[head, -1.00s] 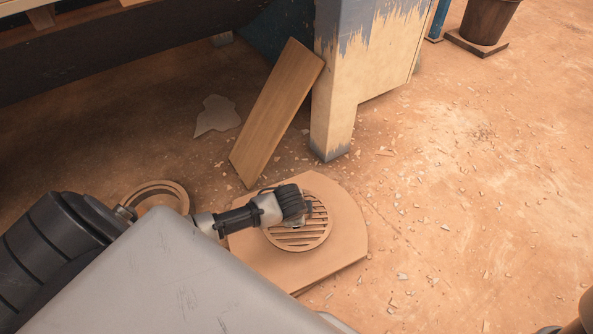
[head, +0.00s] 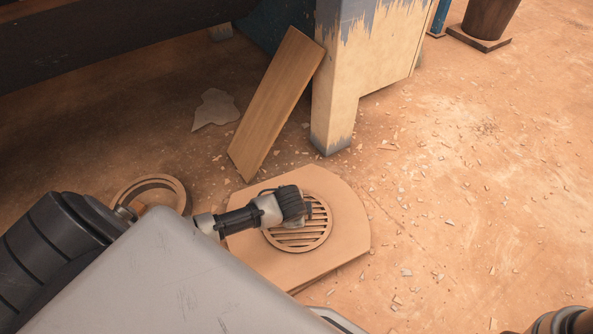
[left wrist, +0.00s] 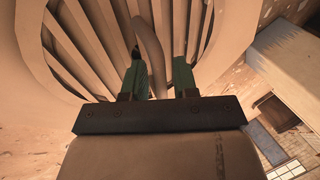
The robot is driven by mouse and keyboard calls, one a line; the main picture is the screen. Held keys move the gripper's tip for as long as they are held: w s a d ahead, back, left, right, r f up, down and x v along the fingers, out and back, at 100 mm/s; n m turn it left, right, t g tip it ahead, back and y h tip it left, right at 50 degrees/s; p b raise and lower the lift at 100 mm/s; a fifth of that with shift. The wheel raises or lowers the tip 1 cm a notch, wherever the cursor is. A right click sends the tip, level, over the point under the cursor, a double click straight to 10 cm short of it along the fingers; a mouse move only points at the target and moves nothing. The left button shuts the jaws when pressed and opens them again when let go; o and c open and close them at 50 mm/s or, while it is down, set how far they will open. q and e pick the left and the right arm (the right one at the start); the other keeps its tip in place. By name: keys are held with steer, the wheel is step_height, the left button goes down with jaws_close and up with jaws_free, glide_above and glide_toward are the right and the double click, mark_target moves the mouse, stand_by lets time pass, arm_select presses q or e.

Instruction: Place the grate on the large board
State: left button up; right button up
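The round slatted grate (head: 298,236) lies flat on the large board (head: 345,215), a flat wooden piece with rounded and cut corners on the floor. My left gripper (head: 303,219) is low over the grate and hides its upper left part. In the left wrist view, the two green fingers (left wrist: 158,78) stand apart, with the grate's curved handle (left wrist: 151,45) between them. A gap shows beside the handle, so the fingers look open around it. The grate's slats (left wrist: 90,45) fill the upper left there.
A round ring-shaped wooden piece (head: 171,184) lies left of the board, partly behind my left arm. A plank (head: 275,105) leans against a worn table leg (head: 335,115). A bucket (head: 490,18) stands far right. The floor to the right is open, with small chips.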

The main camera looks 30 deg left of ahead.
arm_select(q)
steer(key=shift+o, duration=0.6)
